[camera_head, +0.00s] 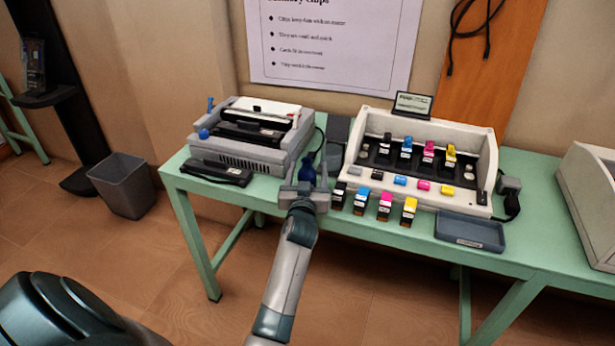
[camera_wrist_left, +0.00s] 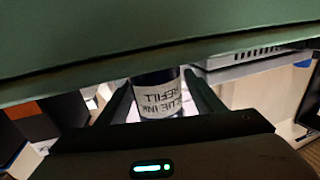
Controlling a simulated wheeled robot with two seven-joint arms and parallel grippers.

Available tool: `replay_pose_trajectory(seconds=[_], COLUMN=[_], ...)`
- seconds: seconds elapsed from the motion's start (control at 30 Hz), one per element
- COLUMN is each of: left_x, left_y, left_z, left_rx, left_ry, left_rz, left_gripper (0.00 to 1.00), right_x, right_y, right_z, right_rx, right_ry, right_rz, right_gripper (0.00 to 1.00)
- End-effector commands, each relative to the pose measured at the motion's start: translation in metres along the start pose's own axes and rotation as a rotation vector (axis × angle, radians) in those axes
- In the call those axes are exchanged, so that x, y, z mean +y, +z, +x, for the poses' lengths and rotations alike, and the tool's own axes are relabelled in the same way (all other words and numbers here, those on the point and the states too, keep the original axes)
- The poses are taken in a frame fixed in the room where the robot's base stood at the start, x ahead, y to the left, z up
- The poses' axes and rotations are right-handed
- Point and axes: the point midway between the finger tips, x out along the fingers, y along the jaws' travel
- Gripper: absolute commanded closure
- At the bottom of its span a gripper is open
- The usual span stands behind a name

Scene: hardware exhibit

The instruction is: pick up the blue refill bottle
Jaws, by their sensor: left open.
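The blue refill bottle (camera_head: 307,172) stands on the green table, between the grey printer and the white cartridge station. In the left wrist view the dark bottle (camera_wrist_left: 157,97) shows a white label reading refill blue ink, upside down. My left gripper (camera_head: 304,182) is at the bottle, with one finger on each side of it. In the left wrist view the jaws (camera_wrist_left: 158,92) are open around the bottle. I cannot tell whether either finger touches it. The bottle's lower part is hidden by the gripper in the head view. My right gripper is not in view.
The grey printer (camera_head: 250,137) with blue knobs is left of the bottle. The white cartridge station (camera_head: 425,135) is right, with several ink cartridges (camera_head: 385,206) in front. A blue-grey tray (camera_head: 470,231) lies near the front edge. A grey bin (camera_head: 122,186) stands on the floor.

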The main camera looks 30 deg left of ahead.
Motion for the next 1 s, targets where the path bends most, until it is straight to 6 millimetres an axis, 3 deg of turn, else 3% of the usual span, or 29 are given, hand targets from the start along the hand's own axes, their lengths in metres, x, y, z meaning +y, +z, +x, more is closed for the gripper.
replay_pose_trajectory(seconds=[0.4, 0.43, 0.6, 0.63, 1.0], left_x=[0.000, 0.000, 0.000, 0.000, 0.000], left_y=[0.000, 0.000, 0.000, 0.000, -0.001], left_z=[0.000, 0.000, 0.000, 0.000, 0.000], left_rx=[0.000, 0.000, 0.000, 0.000, 0.001], left_ry=[0.000, 0.000, 0.000, 0.000, 0.000], left_rz=[-0.001, -0.001, -0.001, -0.001, -0.001], left_gripper=[0.39, 0.41, 0.82, 0.86, 0.86], right_x=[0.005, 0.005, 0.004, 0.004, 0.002], right_y=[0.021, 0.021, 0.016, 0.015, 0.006], right_z=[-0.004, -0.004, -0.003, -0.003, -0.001], right_rx=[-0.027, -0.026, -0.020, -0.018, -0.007], right_ry=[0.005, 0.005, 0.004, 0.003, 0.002], right_rz=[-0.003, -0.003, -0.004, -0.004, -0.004], right_gripper=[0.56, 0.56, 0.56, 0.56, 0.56])
